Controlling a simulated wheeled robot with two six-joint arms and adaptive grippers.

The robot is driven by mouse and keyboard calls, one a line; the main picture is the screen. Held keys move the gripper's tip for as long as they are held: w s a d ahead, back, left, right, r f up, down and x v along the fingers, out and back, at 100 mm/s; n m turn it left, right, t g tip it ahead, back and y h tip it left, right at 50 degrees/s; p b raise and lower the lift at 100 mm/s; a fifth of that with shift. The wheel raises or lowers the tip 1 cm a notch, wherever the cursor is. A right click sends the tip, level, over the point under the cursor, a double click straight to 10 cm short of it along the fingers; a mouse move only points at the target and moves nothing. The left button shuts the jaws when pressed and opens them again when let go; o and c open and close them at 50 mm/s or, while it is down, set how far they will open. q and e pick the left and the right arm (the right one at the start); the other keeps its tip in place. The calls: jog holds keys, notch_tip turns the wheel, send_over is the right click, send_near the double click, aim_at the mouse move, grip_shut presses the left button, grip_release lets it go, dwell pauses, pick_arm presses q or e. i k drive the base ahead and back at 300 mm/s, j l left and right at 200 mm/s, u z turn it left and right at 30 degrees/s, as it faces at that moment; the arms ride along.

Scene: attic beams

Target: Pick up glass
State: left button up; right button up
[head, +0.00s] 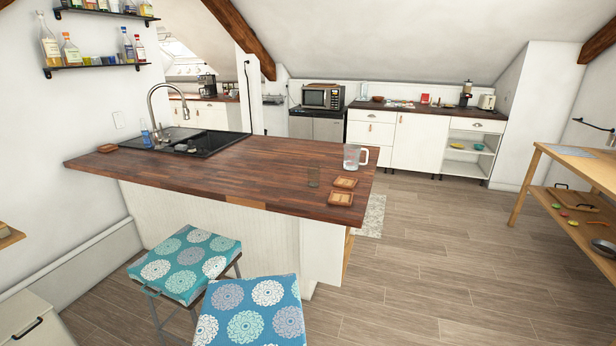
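Neither of my grippers is in the head view, and nothing is touching the glass.
Square wooden coasters (341,198) lie on the counter right of the glass. A black sink (185,145) with a tall tap is at the left. Two patterned stools (187,262) stand before the counter. Wooden floor (430,270) is open to the right, up to a wooden table (575,170).

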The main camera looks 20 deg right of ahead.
aim_at(313, 171)
jog(key=u, duration=0.3)
jog(key=i+l+u, duration=0.1)
jog(key=l+u, duration=0.7)
jog(key=l, duration=0.2)
jog(key=l+u, duration=0.4)
jog(key=l, duration=0.1)
